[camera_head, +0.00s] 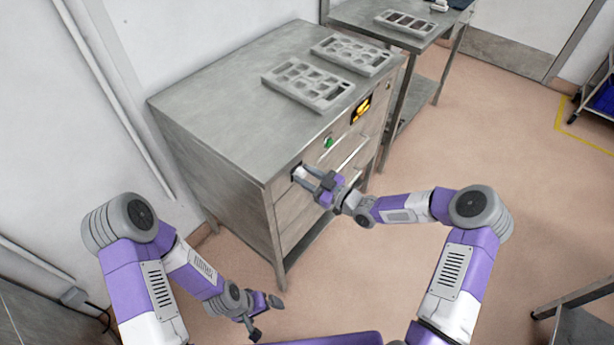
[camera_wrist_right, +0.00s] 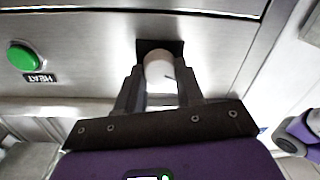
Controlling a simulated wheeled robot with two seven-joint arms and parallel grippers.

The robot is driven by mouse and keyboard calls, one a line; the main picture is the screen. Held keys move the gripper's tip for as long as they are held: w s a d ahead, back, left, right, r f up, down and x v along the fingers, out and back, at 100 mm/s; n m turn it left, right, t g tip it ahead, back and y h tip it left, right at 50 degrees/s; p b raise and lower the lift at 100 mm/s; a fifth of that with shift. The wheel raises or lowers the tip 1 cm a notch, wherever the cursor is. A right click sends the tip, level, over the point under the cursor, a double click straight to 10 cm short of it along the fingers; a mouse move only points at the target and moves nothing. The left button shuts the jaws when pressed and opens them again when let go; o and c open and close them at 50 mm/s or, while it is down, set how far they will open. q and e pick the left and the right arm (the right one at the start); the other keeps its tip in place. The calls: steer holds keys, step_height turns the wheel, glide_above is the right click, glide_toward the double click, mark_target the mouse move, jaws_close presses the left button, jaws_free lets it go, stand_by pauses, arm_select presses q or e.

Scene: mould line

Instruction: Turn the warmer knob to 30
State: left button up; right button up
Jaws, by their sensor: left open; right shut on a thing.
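The warmer (camera_head: 215,105) is a grey steel cabinet, with its control panel facing right in the head view. Its white round knob (camera_wrist_right: 158,68) sits on a dark plate on the panel, with a short dark mark towards its lower right in the wrist view. No scale numbers are readable. My right gripper (camera_head: 301,174) is shut on the knob, one finger on each side, seen also in the wrist view (camera_wrist_right: 160,85). My left gripper (camera_head: 266,317) is open and empty, low in front of the cabinet and away from it.
A green button (camera_wrist_right: 24,57) labelled HEAT and a lit amber display (camera_head: 361,108) are on the same panel; the display is unreadable. Two mould trays (camera_head: 307,84) lie on top. A second steel table (camera_head: 375,20) stands behind. Open floor lies to the right.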

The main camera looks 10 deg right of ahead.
stand_by(0.3)
steer(key=m+b, duration=0.1)
steer(key=m, duration=0.2)
steer(key=shift+f, duration=0.1)
steer(key=m, duration=0.2)
steer(key=shift+m, duration=0.4)
steer(key=m, duration=0.3)
steer(key=shift+m+t, duration=0.3)
steer(key=shift+m, duration=2.3)
steer(key=shift+f, duration=0.1)
steer(key=o, duration=1)
steer(key=shift+d, duration=0.1)
steer(key=shift+o, duration=0.2)
